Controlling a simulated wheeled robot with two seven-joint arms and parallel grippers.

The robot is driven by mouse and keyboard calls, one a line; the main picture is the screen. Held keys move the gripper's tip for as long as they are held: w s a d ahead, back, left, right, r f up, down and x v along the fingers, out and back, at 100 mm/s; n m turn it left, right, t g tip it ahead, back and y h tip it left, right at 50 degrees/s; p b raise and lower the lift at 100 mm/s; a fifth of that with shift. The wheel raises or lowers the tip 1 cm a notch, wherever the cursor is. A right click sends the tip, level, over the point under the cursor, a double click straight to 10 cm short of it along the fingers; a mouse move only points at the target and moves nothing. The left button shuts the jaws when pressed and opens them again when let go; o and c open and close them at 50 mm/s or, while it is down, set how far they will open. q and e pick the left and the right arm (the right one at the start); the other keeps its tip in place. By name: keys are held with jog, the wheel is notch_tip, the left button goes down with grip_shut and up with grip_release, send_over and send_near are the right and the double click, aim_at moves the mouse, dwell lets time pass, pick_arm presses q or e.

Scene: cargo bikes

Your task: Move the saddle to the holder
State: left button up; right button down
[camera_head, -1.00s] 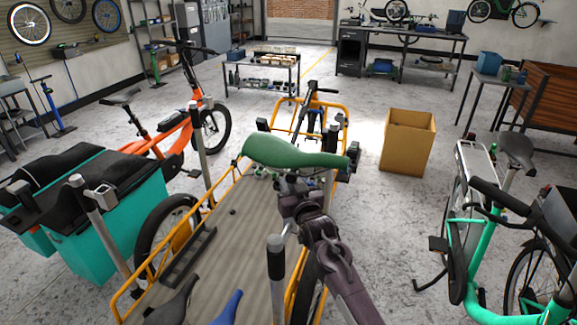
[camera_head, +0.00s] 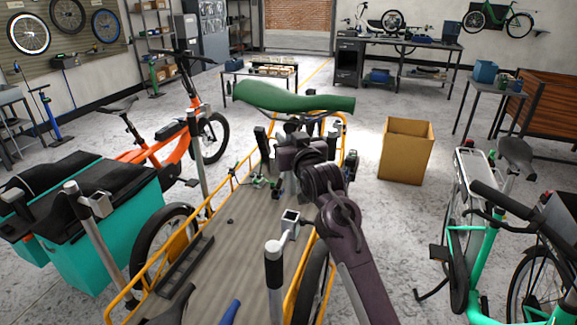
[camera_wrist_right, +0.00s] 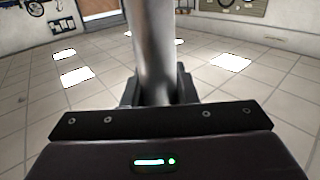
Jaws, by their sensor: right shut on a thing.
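The green saddle (camera_head: 295,98) is held up over the cargo bike's bed, with its long side across the picture. My right gripper (camera_head: 294,124) is just under it. In the right wrist view my right gripper (camera_wrist_right: 156,88) is shut on a silver tube (camera_wrist_right: 152,45), which looks like the saddle's post; the saddle is out of that view. Grey-headed posts stand around the bed: one front right (camera_head: 288,222), one front left (camera_head: 97,202), one back left (camera_head: 200,115). I cannot tell which of these is the holder. My left gripper is not in view.
The orange-railed cargo bed (camera_head: 225,265) lies below, with a dark saddle (camera_head: 172,305) and a blue one (camera_head: 229,312) at its near end. A teal-sided box (camera_head: 100,240) is left, a cardboard box (camera_head: 407,155) right, a green bike (camera_head: 480,265) far right.

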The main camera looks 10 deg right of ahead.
notch_tip(320, 180, up, 4)
jog(key=shift+r, duration=0.25)
notch_tip(320, 180, up, 11)
jog(key=p, duration=0.9)
send_over(288, 121)
jog(key=w, duration=0.2)
jog(key=shift+w+d, duration=0.1)
jog(key=shift+d, duration=0.2)
dwell(0.7)
jog(key=shift+f+b, duration=0.2)
jog(key=shift+b, duration=0.15)
